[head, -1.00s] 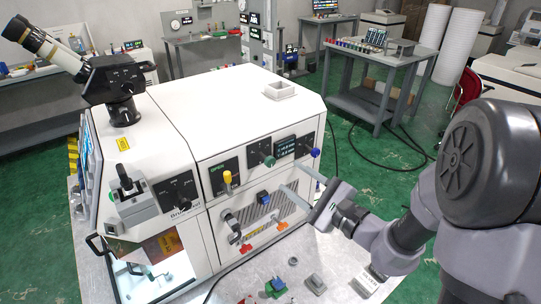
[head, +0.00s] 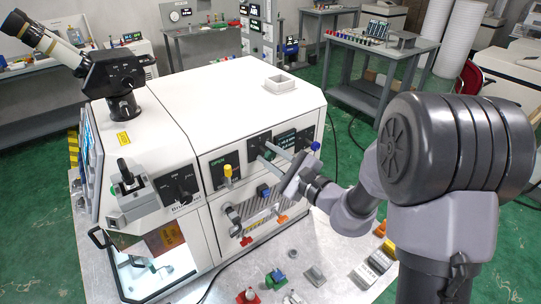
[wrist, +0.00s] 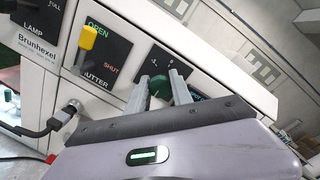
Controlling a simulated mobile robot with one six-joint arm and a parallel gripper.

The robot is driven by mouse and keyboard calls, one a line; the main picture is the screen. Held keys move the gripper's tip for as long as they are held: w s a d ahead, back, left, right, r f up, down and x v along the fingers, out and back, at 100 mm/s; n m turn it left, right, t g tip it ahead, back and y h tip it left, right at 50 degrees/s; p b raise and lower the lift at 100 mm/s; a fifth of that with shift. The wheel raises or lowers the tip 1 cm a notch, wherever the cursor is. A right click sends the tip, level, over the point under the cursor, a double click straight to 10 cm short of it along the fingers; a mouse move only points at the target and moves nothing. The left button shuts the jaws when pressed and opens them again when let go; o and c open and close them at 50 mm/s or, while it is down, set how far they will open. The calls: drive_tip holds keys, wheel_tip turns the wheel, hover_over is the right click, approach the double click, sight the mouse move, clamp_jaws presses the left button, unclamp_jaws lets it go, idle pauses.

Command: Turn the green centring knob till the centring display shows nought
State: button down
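The green centring knob (head: 268,154) is on the front panel of the white machine, partly hidden by my gripper's fingers. In the wrist view the knob (wrist: 160,85) appears between the two fingers. My gripper (wrist: 161,82) is open, with one finger on either side of the knob; I cannot tell whether either touches it. In the head view my gripper (head: 266,151) reaches the panel from the right. The dark centring display (head: 286,140) is just right of the knob, lit but too small to read.
A yellow shutter lever (head: 228,171) is left of the knob, and a blue knob (head: 315,146) is right of the display. Orange (head: 281,219) and red (head: 246,240) handles are lower down. Small coloured parts lie on the metal table (head: 232,287).

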idle(0.3)
drive_tip(key=m, duration=0.4)
drive_tip(key=shift+m+p, duration=0.3)
drive_tip(key=shift+m, duration=0.1)
drive_tip(key=shift+m+t+p, duration=0.4)
drive_tip(key=shift+m+p, duration=0.35)
drive_tip(key=shift+m, duration=1.65)
drive_tip(key=c, duration=1.1)
unclamp_jaws()
drive_tip(key=shift+c, duration=0.2)
drive_tip(key=p+v, duration=0.5)
drive_tip(key=v, duration=1.2)
drive_tip(key=shift+s+d, duration=0.15)
drive_tip(key=shift+s, duration=0.05)
